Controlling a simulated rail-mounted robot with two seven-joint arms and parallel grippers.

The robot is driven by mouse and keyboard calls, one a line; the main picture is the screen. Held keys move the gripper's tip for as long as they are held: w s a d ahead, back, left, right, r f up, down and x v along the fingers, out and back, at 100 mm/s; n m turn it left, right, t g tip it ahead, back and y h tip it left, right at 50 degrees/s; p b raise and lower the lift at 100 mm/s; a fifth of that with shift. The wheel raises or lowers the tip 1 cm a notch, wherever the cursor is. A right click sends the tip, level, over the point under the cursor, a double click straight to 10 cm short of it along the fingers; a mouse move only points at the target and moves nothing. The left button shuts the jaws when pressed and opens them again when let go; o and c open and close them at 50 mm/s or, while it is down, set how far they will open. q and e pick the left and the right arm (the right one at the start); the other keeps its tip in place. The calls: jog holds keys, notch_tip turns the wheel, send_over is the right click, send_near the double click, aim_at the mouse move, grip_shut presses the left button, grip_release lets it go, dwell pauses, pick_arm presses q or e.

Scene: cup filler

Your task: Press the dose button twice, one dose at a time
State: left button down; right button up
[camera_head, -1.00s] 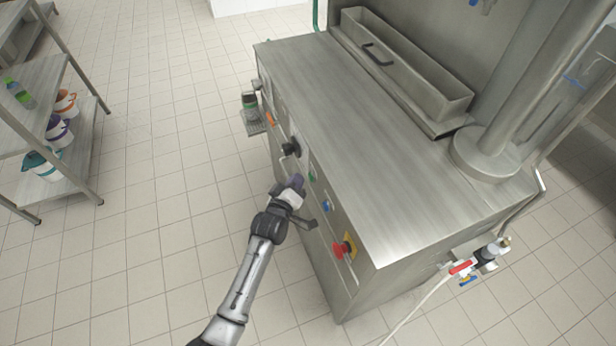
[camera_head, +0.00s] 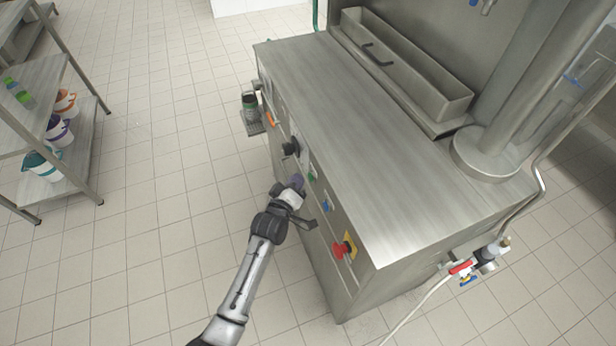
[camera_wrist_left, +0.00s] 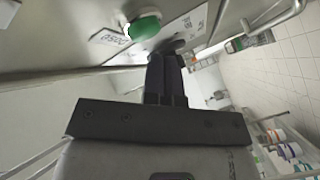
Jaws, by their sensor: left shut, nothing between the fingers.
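The green dose button (camera_head: 313,175) is on the front panel of the steel machine. In the left wrist view the green button (camera_wrist_left: 143,27) stands out from the panel beside a label (camera_wrist_left: 110,39) that appears to read DOSE. My left gripper (camera_head: 297,181) is shut and empty, its dark fingertips in front of the panel close to the button. In the left wrist view the fingers of my left gripper (camera_wrist_left: 168,50) lie together, their tips just beside the button. I cannot tell whether they touch it. The cup (camera_head: 249,101) stands over a small drip tray (camera_head: 254,128) at the machine's far end.
A black knob (camera_head: 290,148), an orange handle (camera_head: 269,119), a blue button (camera_head: 327,205) and a red emergency stop (camera_head: 340,249) are on the same panel. A shelf (camera_head: 75,160) with several jugs stands at left. The tiled floor between is clear.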

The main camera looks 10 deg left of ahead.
pick_arm(q)
jog(key=shift+w+d, duration=0.15)
jog(key=shift+d, duration=0.05)
dwell(0.5)
jog(key=shift+w+d, duration=0.15)
jog(key=shift+d, duration=0.1)
dwell(0.6)
jog(key=shift+w+d, duration=0.1)
jog(key=shift+w, duration=0.05)
dwell(0.4)
jog(key=shift+s+a+p, duration=0.4)
jog(key=shift+a+p, duration=0.15)
jog(key=shift+p, duration=0.05)
